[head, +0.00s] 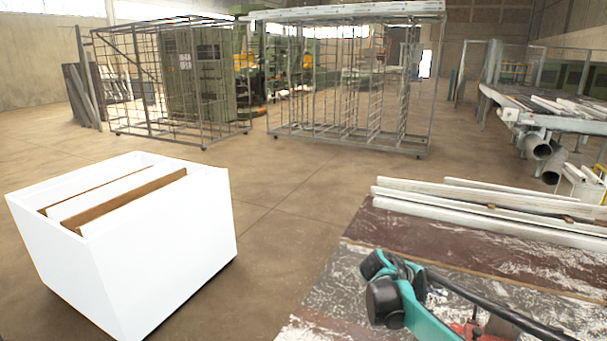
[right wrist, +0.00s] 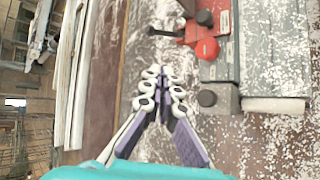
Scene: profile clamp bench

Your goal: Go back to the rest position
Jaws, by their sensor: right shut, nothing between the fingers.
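My right gripper (right wrist: 160,74) is shut and empty in the right wrist view, its fingers pressed together above the worn bench top (right wrist: 135,60). In the head view my teal and black right arm hangs over the front part of the bench (head: 465,245); its fingertips are hard to make out there. A red and grey clamp device (right wrist: 207,50) sits on the bench to the right of the fingers, apart from them. Some of its red shows at the bottom of the head view (head: 470,329), partly hidden. My left gripper is not in view.
White profiles (head: 490,212) lie along the bench's far edge. A white bin (head: 150,265) with boards in it stands on the floor at left. Wire cages (head: 350,90) stand behind, and a roller table (head: 550,110) is at right. The floor between is clear.

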